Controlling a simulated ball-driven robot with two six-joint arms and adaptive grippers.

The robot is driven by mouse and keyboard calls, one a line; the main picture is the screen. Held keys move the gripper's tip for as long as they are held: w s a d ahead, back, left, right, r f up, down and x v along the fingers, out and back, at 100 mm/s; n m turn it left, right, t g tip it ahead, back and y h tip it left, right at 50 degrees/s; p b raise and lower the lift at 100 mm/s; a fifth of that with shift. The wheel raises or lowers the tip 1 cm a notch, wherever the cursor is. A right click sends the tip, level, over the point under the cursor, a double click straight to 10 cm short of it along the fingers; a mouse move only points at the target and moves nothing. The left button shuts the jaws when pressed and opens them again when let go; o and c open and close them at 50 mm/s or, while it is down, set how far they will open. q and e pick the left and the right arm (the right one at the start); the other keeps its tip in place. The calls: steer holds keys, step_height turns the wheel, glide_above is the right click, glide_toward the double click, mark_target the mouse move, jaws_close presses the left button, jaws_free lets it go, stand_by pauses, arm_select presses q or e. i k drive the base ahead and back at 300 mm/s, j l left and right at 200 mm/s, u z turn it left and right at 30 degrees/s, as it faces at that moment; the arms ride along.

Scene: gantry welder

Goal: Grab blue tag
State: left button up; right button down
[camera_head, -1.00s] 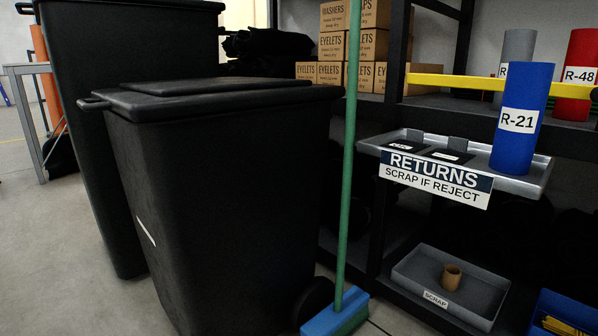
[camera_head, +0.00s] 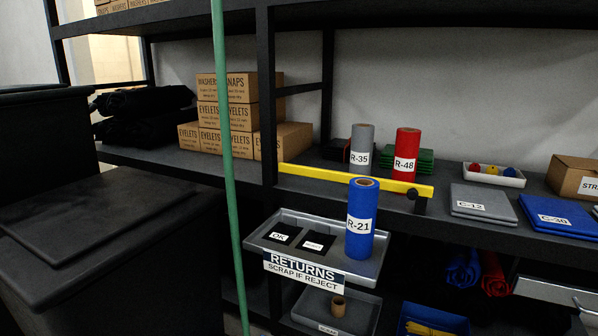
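A small white tray (camera_head: 497,180) sits on the dark shelf at the right and holds small coloured pieces. They look red, yellow and blue; the blue piece (camera_head: 509,172) is at the tray's right end. It is too small here to tell whether it is a tag. Neither of my grippers is in view.
A blue R-21 roll (camera_head: 359,240) stands on the grey returns tray (camera_head: 372,270), below a yellow bar (camera_head: 350,180). A grey roll (camera_head: 361,150) and red roll (camera_head: 406,155) stand behind. A green pole (camera_head: 226,160) and black bin (camera_head: 90,240) stand in front at left.

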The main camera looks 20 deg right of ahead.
mark_target(510, 172)
steer(key=z, duration=1.9)
steer(key=i+l, duration=0.4)
steer(key=l, duration=0.25)
